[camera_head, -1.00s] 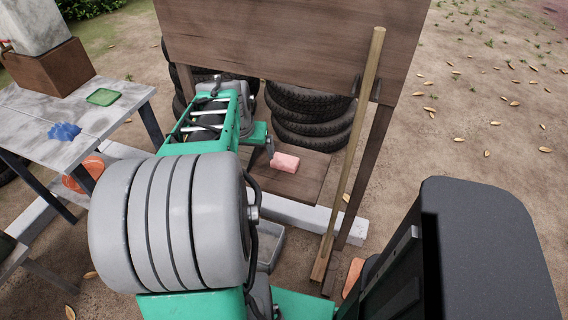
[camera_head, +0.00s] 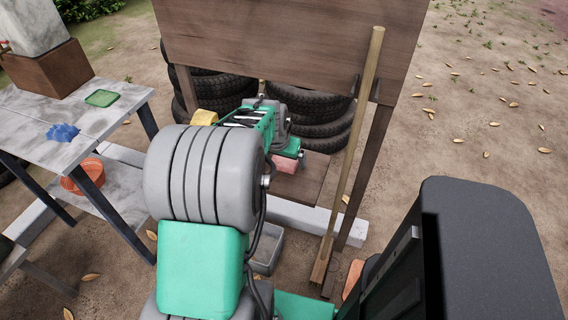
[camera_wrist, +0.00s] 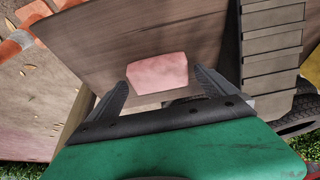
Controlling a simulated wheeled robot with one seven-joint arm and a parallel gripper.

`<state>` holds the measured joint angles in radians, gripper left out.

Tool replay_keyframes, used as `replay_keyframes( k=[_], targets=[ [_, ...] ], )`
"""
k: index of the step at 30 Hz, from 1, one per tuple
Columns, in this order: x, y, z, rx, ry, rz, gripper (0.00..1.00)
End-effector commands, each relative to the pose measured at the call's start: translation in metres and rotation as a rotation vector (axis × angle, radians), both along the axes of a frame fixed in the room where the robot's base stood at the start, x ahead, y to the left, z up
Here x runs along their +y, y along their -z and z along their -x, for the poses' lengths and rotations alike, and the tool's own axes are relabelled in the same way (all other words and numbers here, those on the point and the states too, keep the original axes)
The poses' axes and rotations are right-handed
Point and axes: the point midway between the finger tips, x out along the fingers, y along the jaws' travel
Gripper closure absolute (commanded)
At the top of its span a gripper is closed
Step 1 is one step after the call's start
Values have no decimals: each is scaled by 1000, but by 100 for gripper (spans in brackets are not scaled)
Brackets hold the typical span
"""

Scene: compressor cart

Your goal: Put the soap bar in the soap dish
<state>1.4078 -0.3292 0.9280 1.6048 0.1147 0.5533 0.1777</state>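The pink soap bar (camera_head: 286,163) lies on the low wooden board under the upright panel, partly hidden by my gripper in the head view. In the wrist view the soap bar (camera_wrist: 157,70) shows ahead of and between the fingertips. My gripper (camera_wrist: 163,84) is open, with a visible gap between each finger and the bar. I cannot tell if the tips are level with it. A flat green rectangular piece (camera_head: 101,98), which looks like the soap dish, lies on the grey table at the left.
A blue lumpy object (camera_head: 62,132) lies on the same grey table (camera_head: 30,105). An orange bowl (camera_head: 82,176) sits on its lower shelf. Stacked tyres (camera_head: 310,105) stand behind the soap. A wooden pole (camera_head: 350,150) leans against the panel (camera_head: 290,40). A grey tray (camera_head: 268,250) is below.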

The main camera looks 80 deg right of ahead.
Motion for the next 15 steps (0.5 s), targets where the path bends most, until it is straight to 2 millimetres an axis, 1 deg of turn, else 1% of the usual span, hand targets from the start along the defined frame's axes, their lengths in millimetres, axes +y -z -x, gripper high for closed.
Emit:
replay_keyframes(
  k=[1,2,15],
  targets=[
    [0,0,0,0,0,0,9],
    [0,0,0,0,0,0,11],
    [0,0,0,0,-1,-1,47]
  ],
)
